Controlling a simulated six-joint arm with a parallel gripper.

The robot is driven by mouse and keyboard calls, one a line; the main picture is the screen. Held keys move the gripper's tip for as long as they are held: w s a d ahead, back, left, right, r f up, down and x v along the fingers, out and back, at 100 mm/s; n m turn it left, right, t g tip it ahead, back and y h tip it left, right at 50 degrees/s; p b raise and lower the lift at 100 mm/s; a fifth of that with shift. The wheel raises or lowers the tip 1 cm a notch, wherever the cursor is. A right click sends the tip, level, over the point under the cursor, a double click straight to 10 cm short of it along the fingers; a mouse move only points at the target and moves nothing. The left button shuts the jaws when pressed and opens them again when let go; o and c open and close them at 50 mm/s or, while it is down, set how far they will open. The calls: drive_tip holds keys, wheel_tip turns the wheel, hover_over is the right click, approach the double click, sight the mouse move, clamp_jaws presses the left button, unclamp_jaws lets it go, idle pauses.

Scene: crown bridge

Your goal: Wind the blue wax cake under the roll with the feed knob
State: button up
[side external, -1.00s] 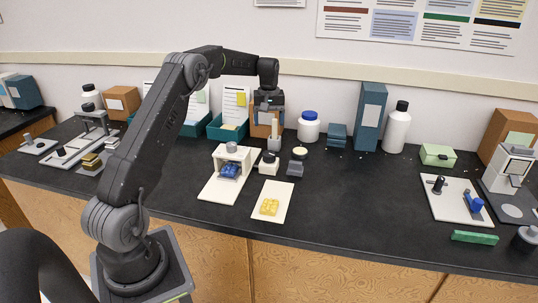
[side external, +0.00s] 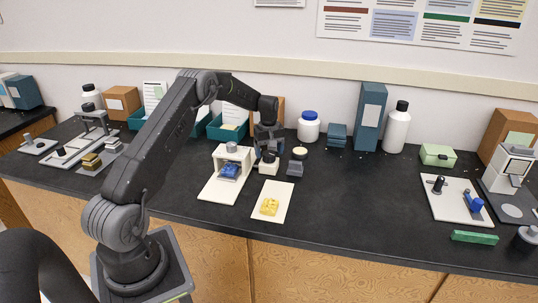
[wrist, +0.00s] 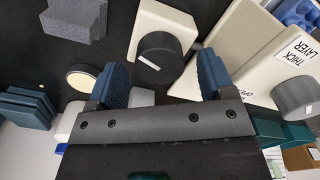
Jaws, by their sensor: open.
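The blue wax cake (side external: 230,171) sits on the pale board in front of a small white housing (side external: 241,153). It also shows in the top right corner of the wrist view (wrist: 299,10). The roll is not clearly visible. A grey knob (wrist: 296,97) is on the housing near a "THICK LAYER" label. A black round knob (wrist: 160,58) sits on a white block (wrist: 167,18) just right of the housing and looks like the feed knob. My gripper (wrist: 163,80) is open and empty, low over the block, with the black knob between and beyond its fingers.
A grey block (wrist: 74,18) and a cream-topped round piece (wrist: 84,79) stand close beside the white block. A pale card with a yellow cake (side external: 269,207) lies in front. A blue-lidded jar (side external: 309,126) and teal slabs (side external: 337,135) stand behind.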

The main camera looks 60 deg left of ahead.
drive_tip(key=shift+f, duration=0.85)
drive_tip(key=c, duration=0.9)
